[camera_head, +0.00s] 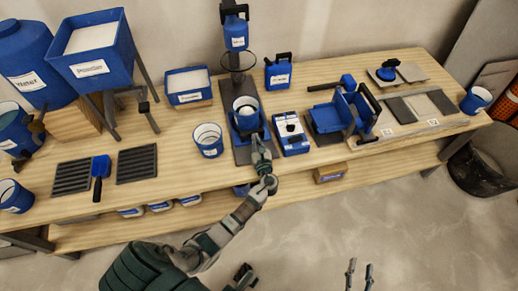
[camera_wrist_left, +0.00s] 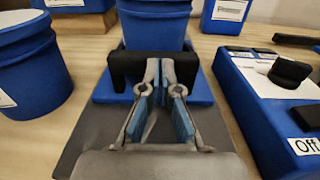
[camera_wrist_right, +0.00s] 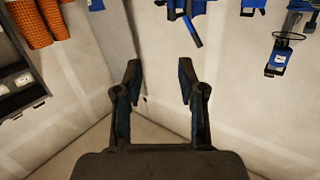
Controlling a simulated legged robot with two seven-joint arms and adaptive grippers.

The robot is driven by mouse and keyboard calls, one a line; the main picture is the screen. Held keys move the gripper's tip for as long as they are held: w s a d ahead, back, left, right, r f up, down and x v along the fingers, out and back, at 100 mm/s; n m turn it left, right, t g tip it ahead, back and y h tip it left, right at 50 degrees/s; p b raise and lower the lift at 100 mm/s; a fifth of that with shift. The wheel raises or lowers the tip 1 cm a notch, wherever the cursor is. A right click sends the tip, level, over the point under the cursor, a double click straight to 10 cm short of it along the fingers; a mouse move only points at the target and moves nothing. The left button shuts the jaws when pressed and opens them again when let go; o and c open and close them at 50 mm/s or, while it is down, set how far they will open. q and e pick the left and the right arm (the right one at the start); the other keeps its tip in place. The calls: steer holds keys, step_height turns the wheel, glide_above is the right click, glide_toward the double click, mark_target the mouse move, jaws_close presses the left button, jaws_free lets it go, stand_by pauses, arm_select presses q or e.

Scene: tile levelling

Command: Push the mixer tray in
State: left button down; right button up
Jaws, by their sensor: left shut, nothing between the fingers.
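The mixer tray (camera_wrist_left: 205,88) is a blue plate with a black handle (camera_wrist_left: 123,66) on its front, in the left wrist view. A blue bucket (camera_wrist_left: 155,22) stands on it; in the head view the bucket (camera_head: 246,112) sits under the mixer (camera_head: 236,40). My left gripper (camera_wrist_left: 162,65) is shut and empty, with its fingertips at the middle of the handle; whether they touch it I cannot tell. In the head view the left gripper (camera_head: 262,155) is at the mixer's front and hides part of the tray. My right gripper (camera_wrist_right: 160,75) is open and empty, facing the wall.
A blue control box (camera_head: 290,134) with an "Off" label stands right of the mixer. A blue-and-white bucket (camera_head: 208,140) stands at its left. Blue tools and grey tiles (camera_head: 437,101) lie further right.

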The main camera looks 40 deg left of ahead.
mark_target(250, 126)
arm_select(q)
steer(key=x, duration=0.3)
steer(key=b+x, duration=0.1)
steer(key=x, duration=0.5)
steer(key=shift+s+a+f+b, duration=0.25)
steer(key=shift+s+f+b, duration=0.05)
steer(key=shift+f+b, duration=0.1)
steer(key=b+x, duration=0.1)
steer(key=x, duration=0.2)
steer(key=shift+w+a, duration=0.15)
steer(key=shift+w, duration=0.15)
steer(key=shift+w+a+r, duration=0.15)
steer(key=shift+w+r, duration=0.2)
steer(key=shift+w, duration=0.05)
steer(key=shift+r, duration=0.1)
steer(key=shift+a, duration=0.1)
arm_select(e)
step_height(250, 126, up, 8)
steer(key=s+t+y, duration=0.1)
steer(key=t, duration=0.5)
steer(key=shift+a+f, duration=0.2)
steer(key=shift+a, duration=0.25)
steer(key=shift+a, duration=0.1)
arm_select(q)
steer(key=shift+a+r, duration=0.1)
steer(key=shift+a, duration=0.05)
